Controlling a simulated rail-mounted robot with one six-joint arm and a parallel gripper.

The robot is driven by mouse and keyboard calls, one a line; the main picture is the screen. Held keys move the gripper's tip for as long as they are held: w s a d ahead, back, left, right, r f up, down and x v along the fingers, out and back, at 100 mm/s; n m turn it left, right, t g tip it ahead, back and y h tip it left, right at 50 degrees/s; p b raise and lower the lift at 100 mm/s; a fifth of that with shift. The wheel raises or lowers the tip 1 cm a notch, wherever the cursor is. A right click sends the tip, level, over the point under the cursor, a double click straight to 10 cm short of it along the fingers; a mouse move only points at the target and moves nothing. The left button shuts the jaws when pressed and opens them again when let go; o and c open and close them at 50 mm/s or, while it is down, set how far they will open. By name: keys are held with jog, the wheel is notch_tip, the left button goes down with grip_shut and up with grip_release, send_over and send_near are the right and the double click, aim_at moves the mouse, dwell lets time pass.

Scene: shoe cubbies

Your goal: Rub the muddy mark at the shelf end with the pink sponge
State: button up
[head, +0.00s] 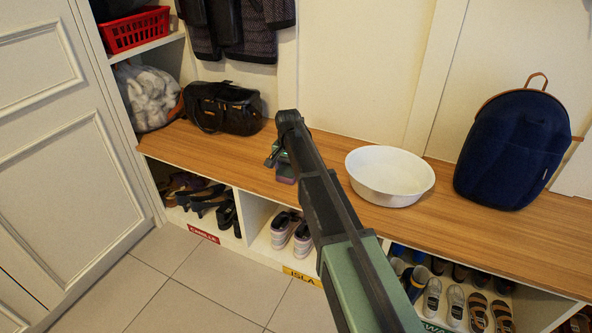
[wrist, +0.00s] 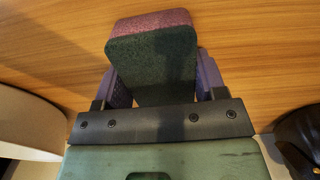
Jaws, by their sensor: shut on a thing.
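The sponge (wrist: 152,22) has a pink layer and a dark green layer. In the wrist view my gripper (wrist: 155,75) is shut on it, with a purple finger on each side. In the head view my gripper (head: 279,158) is over the wooden bench top (head: 330,160), between the black bag and the white bowl, partly hidden by my arm. The sponge's lower end is at or close above the wood; I cannot tell whether it touches. I make out no muddy mark in either view.
A white bowl (head: 390,174) stands right of my gripper and a black handbag (head: 222,106) left of it. A navy backpack (head: 513,145) stands further right. Cubbies with several shoes (head: 290,232) are below. A red basket (head: 135,30) is on the upper left shelf.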

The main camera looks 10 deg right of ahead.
jog(key=shift+w+a, duration=0.7)
jog(key=shift+a, duration=0.15)
jog(key=shift+w+a, duration=0.65)
jog(key=shift+a, duration=0.2)
jog(key=shift+w+d+r, duration=0.1)
jog(key=shift+w+d, duration=0.75)
jog(key=shift+s+d, duration=1.05)
jog(key=shift+d, duration=0.05)
jog(key=shift+s+d, duration=0.75)
jog(key=shift+d, duration=0.25)
jog(key=shift+s+d, duration=0.75)
jog(key=shift+d, duration=0.2)
jog(key=shift+s+d, duration=1.25)
jog(key=shift+d, duration=0.25)
jog(key=shift+w+a, duration=1.25)
jog(key=shift+a, duration=0.3)
jog(key=shift+w+a, duration=1.3)
jog(key=shift+a, duration=0.25)
jog(key=shift+w+a, duration=1.25)
jog(key=shift+a, duration=0.3)
